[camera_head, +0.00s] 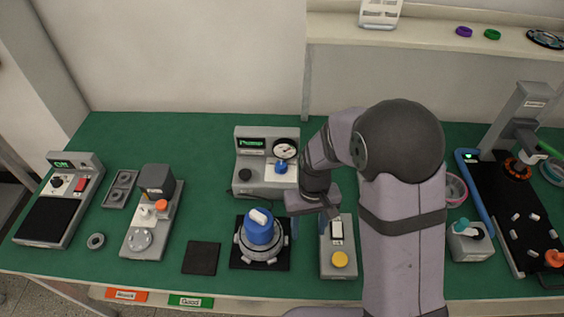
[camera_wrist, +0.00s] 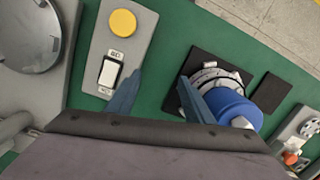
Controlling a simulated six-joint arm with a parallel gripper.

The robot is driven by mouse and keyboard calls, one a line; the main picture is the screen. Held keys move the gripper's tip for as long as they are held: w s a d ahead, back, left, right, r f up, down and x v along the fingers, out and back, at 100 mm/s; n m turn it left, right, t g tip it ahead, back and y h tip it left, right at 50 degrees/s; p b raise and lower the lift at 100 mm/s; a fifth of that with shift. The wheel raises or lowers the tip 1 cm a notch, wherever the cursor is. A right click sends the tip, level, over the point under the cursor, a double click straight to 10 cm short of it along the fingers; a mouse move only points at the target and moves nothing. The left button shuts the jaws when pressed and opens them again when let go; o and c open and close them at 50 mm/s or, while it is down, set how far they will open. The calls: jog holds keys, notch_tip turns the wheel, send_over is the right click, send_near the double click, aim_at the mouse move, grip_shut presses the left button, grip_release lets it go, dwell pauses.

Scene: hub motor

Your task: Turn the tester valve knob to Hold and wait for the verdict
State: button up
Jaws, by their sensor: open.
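The tester (camera_head: 266,190) is a grey box at the back middle of the green bench. Its green display (camera_head: 251,143) appears to read "Pump". A round gauge (camera_head: 285,148) sits at its upper right, with a small blue knob (camera_head: 281,168) below it on a white plate. I cannot read any knob's setting. My gripper (camera_head: 309,222) is in front of and right of the tester, apart from it. Its blue fingers are spread and empty in the wrist view (camera_wrist: 160,80). The tester is not visible there.
A blue-capped hub motor (camera_head: 260,228) stands on a black mat, left of my gripper. A switch box (camera_head: 338,266) with a yellow button is at its right. My arm hides the bench behind it. Bare green bench shows left of the tester.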

jog(key=w+a+r+t, duration=0.15)
jog(key=w+a, duration=0.25)
jog(key=w, duration=0.6)
jog(key=n+t+y, duration=0.2)
jog(key=t, duration=0.2)
send_near(281, 165)
jog(key=shift+w+a+f, duration=0.1)
jog(key=shift+w+f, duration=0.15)
jog(key=shift+f, duration=0.25)
jog(key=shift+f, duration=0.1)
jog(key=shift+p+x, duration=1.3)
jog(key=shift+x, duration=2.25)
jog(key=shift+c, duration=0.3)
jog(key=c, duration=1)
